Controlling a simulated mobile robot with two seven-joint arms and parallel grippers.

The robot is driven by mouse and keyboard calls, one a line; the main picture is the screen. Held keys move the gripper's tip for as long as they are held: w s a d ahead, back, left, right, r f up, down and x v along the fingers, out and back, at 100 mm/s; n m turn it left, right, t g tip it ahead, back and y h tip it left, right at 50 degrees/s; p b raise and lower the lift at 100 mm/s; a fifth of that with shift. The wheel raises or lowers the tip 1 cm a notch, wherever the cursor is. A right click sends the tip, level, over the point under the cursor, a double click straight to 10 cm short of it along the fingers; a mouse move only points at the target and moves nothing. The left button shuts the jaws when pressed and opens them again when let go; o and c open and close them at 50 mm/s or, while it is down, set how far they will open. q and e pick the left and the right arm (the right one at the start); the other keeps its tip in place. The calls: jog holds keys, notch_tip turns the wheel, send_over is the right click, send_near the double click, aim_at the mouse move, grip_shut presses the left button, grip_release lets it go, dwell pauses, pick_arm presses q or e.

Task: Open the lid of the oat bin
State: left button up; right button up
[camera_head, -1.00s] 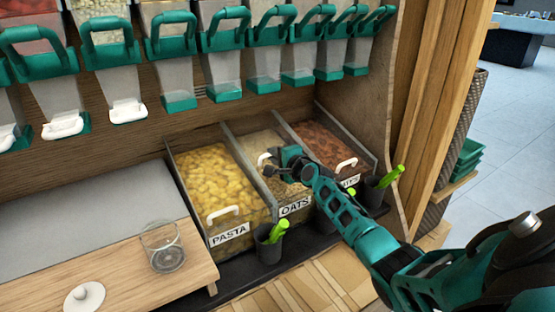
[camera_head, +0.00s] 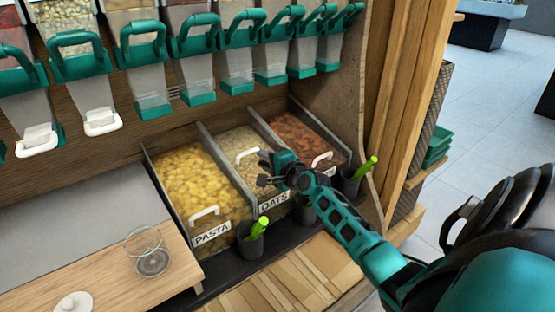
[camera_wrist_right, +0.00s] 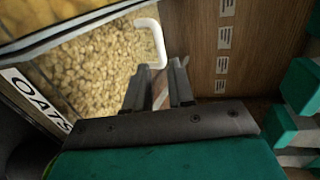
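The oat bin (camera_head: 240,148) stands between two other bins, with an OATS label (camera_head: 273,198) on its front. Its clear lid looks closed and carries a white handle (camera_head: 247,154). My right gripper (camera_head: 266,170) is over the front part of this bin, just right of the handle. In the right wrist view, the white handle (camera_wrist_right: 150,38) shows ahead, its lower end near the gap between my parted, open fingertips (camera_wrist_right: 160,72). I cannot tell whether they touch it. The OATS label (camera_wrist_right: 36,98) shows at the left. My left gripper is not in view.
The pasta bin (camera_head: 195,175) is on the left and a bin of brown food (camera_head: 305,140) on the right. Dark cups with green scoops (camera_head: 250,238) stand in front. A glass (camera_head: 150,255) is on the wooden board at left. Dispensers (camera_head: 190,60) hang above.

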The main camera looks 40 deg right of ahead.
jog(key=p+v, duration=0.1)
jog(key=v, duration=0.5)
dwell(0.5)
